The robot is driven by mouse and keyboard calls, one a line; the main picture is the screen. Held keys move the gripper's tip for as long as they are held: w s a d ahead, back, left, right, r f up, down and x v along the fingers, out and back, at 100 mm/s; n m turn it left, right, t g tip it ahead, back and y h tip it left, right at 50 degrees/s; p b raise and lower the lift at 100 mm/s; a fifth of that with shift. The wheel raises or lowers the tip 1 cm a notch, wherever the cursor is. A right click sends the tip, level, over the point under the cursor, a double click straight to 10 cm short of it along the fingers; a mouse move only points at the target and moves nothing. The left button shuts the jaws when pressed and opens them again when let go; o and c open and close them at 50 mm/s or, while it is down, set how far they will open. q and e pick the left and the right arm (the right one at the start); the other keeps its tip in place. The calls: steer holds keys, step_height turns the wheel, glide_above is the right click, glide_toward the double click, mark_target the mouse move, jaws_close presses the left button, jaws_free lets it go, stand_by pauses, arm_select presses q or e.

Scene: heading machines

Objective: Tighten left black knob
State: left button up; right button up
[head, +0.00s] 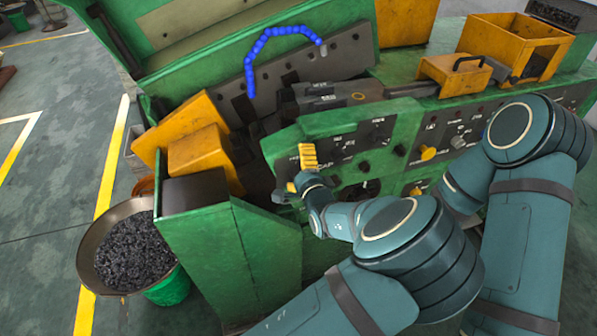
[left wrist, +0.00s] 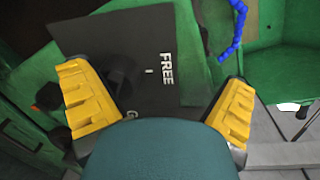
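My left gripper (head: 300,172) is at the left part of the green machine's control panel, its yellow fingers spread. In the left wrist view the gripper (left wrist: 160,105) is open and empty, facing a dark plate marked "FREE". A dark, round knob-like shape (left wrist: 122,72) is on that plate near the left finger, apart from it; its outline is hard to make out. In the head view the gripper covers the panel's left end. Another black knob (head: 365,166) is to the right of the gripper. My right arm is at the right; its fingers cannot be told clearly.
Yellow knob-like parts (head: 428,153) show near my right arm. A blue segmented hose (head: 285,32) arches above the panel. A bowl of dark small parts (head: 90,255) stands at the left, beside a green machine housing (head: 235,262). Open floor lies further left.

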mark_target(299, 170)
arm_select(q)
steer(key=r, duration=0.6)
steer(key=shift+w, duration=0.35)
steer(key=shift+s+r, duration=0.1)
steer(key=shift+s, duration=0.25)
arm_select(e)
steer(key=shift+s, duration=0.1)
arm_select(q)
steer(key=shift+f, duration=0.2)
